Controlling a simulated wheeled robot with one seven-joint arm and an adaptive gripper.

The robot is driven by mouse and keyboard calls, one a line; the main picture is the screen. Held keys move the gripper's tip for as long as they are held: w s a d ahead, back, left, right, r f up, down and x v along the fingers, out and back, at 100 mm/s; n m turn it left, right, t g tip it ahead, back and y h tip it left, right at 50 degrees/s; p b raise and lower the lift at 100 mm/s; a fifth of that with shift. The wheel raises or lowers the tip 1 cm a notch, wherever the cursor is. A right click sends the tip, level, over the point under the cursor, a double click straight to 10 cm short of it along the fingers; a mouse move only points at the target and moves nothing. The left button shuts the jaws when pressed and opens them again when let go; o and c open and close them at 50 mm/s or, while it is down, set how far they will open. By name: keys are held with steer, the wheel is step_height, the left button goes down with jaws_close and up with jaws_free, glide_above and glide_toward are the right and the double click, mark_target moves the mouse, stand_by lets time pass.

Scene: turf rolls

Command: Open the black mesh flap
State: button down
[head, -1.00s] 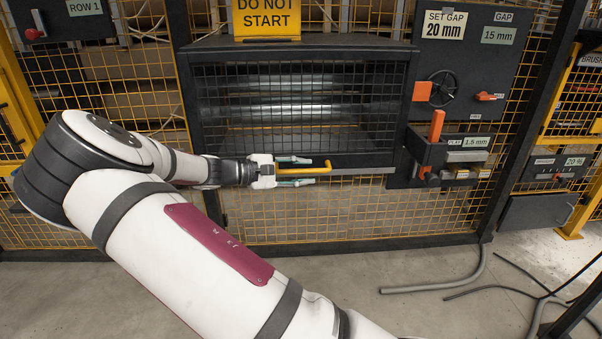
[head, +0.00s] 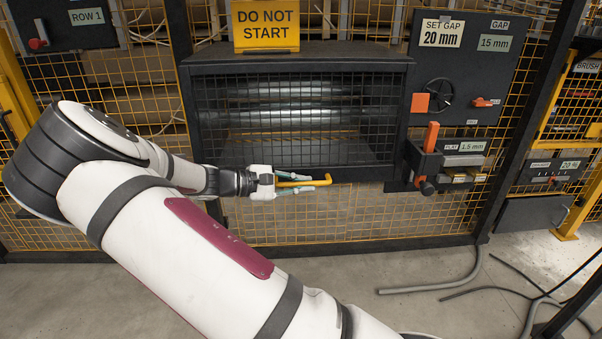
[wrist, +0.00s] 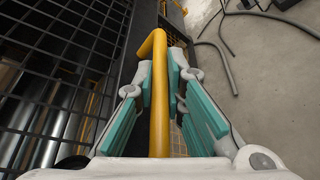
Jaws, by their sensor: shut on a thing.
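The black mesh flap (head: 300,120) covers the front of the dark machine housing and looks closed. Metal rollers show behind its grid. A yellow bar handle (head: 326,182) runs along the flap's lower edge. My gripper (head: 302,184) reaches in from the left, its teal-padded fingers above and below the handle. In the wrist view the handle (wrist: 158,115) runs lengthwise between the two fingers (wrist: 160,80), which are shut on it. The flap's mesh (wrist: 65,70) fills the left of that view.
A yellow "DO NOT START" sign (head: 265,24) stands on top of the housing. To the right are a gap panel (head: 460,75) with a handwheel and a block with an orange lever (head: 431,137). Yellow mesh fencing surrounds it. Grey hoses (head: 440,286) lie on the floor.

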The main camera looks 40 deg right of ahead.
steer(key=s+a+r+n+g+y+p, duration=0.1)
steer(key=s+a+r+n+p, duration=0.1)
steer(key=s+a+r+p, duration=0.45)
steer(key=s+a+r+n+g+y+p, duration=0.1)
steer(key=s+r+n+y+p, duration=0.25)
steer(key=p, duration=0.55)
steer(key=s+a+r+n+g+p, duration=0.1)
steer(key=s+a+r+p, duration=0.1)
steer(key=r+p, duration=0.3)
steer(key=s+a+r+n+g+p, duration=0.1)
steer(key=s+r+p, duration=0.3)
steer(key=r, duration=0.7)
steer(key=shift+s+a+r+n+p, duration=0.2)
steer(key=shift+a+r+n+p, duration=0.15)
steer(key=shift+r+n+p, duration=0.1)
steer(key=shift+h, duration=0.25)
steer(key=c, duration=1.7)
jaws_free()
steer(key=shift+o, duration=0.2)
steer(key=v, duration=1.2)
steer(key=shift+f, duration=0.1)
